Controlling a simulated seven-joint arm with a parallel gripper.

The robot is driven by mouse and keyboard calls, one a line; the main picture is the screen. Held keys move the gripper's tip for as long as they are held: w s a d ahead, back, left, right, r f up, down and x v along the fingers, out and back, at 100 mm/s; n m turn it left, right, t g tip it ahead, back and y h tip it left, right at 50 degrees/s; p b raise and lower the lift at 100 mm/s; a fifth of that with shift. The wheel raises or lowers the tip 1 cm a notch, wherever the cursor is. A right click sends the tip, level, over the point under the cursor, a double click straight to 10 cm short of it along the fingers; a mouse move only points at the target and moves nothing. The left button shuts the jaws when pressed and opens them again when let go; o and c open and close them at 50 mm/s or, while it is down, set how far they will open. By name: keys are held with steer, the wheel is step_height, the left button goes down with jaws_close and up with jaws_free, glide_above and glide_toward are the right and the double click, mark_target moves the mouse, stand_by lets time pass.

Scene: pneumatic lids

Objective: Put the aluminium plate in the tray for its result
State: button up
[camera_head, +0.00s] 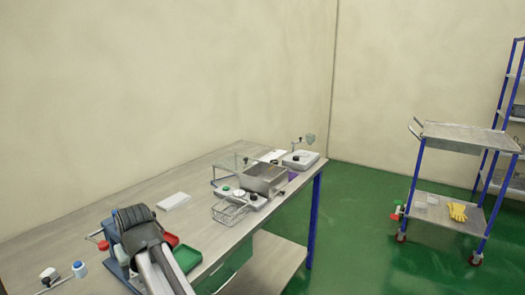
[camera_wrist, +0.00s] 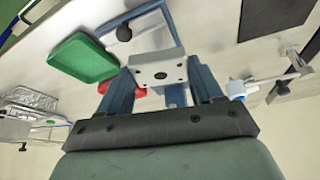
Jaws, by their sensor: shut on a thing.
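In the wrist view my gripper (camera_wrist: 161,88) has its two blue fingers on either side of a light grey metal plate with a dark central hole, the aluminium plate (camera_wrist: 146,76), and is shut on it. A green tray (camera_wrist: 85,58) lies to the left of the plate. In the head view the green tray (camera_head: 186,259) and the red tray (camera_head: 171,240) lie just right of my gripper. The plate and the fingertips are hidden there by my arm.
A black-knobbed lever (camera_wrist: 125,33) and a blue fixture are close to the plate. A blue-capped white bottle (camera_head: 80,269) stands to the left. A wire basket (camera_head: 230,210) and a metal box (camera_head: 264,180) stand farther along the table. A white block (camera_head: 174,201) lies behind.

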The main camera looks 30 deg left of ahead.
steer(key=w+d+f+m+t+h, duration=0.1)
steer(key=w+d+f+m, duration=0.3)
steer(key=w+d, duration=1.25)
steer(key=w+d+f+m+t, duration=0.1)
steer(key=w+d+f+m, duration=0.25)
steer(key=w+d, duration=1.35)
steer(key=w+d+f+m+t+h, duration=0.1)
steer(key=w+d+f+m, duration=0.1)
steer(key=w+d, duration=0.55)
steer(key=w+d+f+m+h, duration=0.15)
steer(key=w+d, duration=0.35)
steer(key=d, duration=0.6)
steer(key=d+f+m, duration=0.2)
steer(key=d, duration=1.1)
steer(key=d+f+m, duration=0.2)
steer(key=d, duration=1)
step_height(320, 180, up, 18)
steer(key=n+g+y, duration=0.2)
steer(key=n+y, duration=0.2)
steer(key=n, duration=0.9)
glide_above(203, 234)
steer(key=d, duration=0.1)
steer(key=shift+h, duration=0.25)
steer(key=f, duration=1)
steer(key=shift+s+d, duration=0.15)
steer(key=shift+s, duration=0.15)
